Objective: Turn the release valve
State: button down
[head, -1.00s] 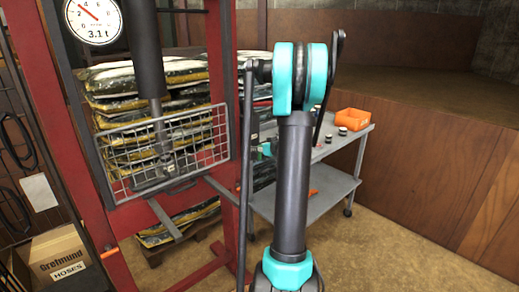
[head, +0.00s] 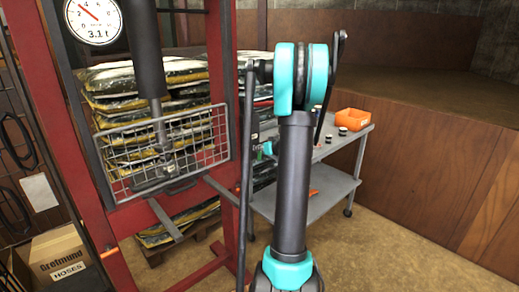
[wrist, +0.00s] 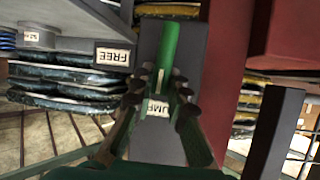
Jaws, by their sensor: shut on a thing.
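In the wrist view my gripper (wrist: 163,85) is shut on the green handle (wrist: 170,45) of the release valve. The handle stretches from between the fingertips toward the top of the picture, over a dark grey block (wrist: 146,48). A white label reading FREE (wrist: 114,54) is left of the handle. The handle's gripped end is partly covered by the fingers. In the head view I cannot make out the gripper or the handle clearly.
The red press frame (head: 81,145) stands at left, with a round gauge (head: 92,38) reading 3.1 t and a wire guard (head: 116,164). Stacked bags are behind it. A grey cart (head: 330,187) with an orange bin (head: 352,119) stands behind my arm. Floor at right is clear.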

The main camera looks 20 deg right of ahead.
jog(key=shift+w+d+f+m+g+y, duration=0.2)
jog(key=shift+d+f+m+y, duration=0.25)
jog(key=shift+m+y, duration=1.15)
jog(key=shift+w+d+f+m+g+y, duration=0.1)
jog(key=shift+d+f+m+g+y, duration=0.25)
jog(key=shift+m+y, duration=1.25)
jog(key=shift+w+d+f+m+g+y, duration=0.1)
jog(key=shift+d+f+m+g+y, duration=0.35)
jog(key=shift+m, duration=1.95)
jog(key=shift+a+f+y, duration=0.1)
jog(key=shift+y, duration=0.35)
jog(key=c, duration=1.5)
grip_release()
